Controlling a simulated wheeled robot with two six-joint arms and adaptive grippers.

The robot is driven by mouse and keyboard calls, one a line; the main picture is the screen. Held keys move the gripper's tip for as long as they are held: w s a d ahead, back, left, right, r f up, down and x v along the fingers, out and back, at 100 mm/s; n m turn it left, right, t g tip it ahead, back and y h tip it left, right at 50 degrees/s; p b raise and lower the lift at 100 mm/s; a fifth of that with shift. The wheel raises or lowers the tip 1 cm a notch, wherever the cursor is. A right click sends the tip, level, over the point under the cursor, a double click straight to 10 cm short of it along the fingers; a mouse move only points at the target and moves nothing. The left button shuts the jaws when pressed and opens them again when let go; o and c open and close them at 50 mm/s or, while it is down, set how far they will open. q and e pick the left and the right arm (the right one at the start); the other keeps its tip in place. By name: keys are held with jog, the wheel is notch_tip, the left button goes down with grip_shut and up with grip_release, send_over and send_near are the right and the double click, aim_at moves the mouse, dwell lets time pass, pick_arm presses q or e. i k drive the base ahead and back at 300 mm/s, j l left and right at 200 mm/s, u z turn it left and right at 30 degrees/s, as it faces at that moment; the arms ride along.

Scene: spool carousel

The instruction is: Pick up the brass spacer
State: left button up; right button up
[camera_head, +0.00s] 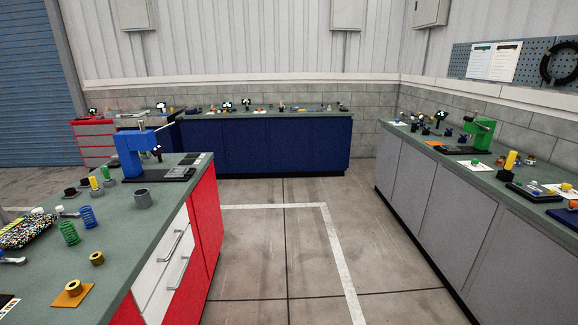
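Two brass-coloured rings are on the near left bench. One brass ring (97,258) lies on the bare green top near its front edge. The other, a taller brass ring (73,288), stands on a small orange pad (67,298). I cannot tell from this view which of them is the brass spacer. Neither of my grippers shows in the head view, and nothing is touching either ring.
The near left bench also carries a green spring (69,232), a blue spring (88,217), a grey cup (143,198) and a blue press (132,152). A blue-fronted bench (260,146) stands behind and a grey bench (436,188) at right. The floor between is clear.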

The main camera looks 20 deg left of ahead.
aim_at(74, 288)
jog(key=i+j+u, duration=0.25)
jog(key=i, duration=0.45)
jog(key=i+u, duration=0.3)
jog(key=i, duration=0.45)
jog(key=i+u, duration=0.25)
jog(key=i, duration=0.5)
jog(key=i+l+u, duration=0.3)
jog(key=i, duration=0.4)
jog(key=i+u, duration=0.1)
jog(key=u, duration=0.3)
jog(key=i+u, duration=0.15)
jog(key=u, duration=0.2)
jog(key=i+u, duration=0.1)
jog(key=u, duration=0.3)
jog(key=i+l+u, duration=0.1)
jog(key=u, duration=3.55)
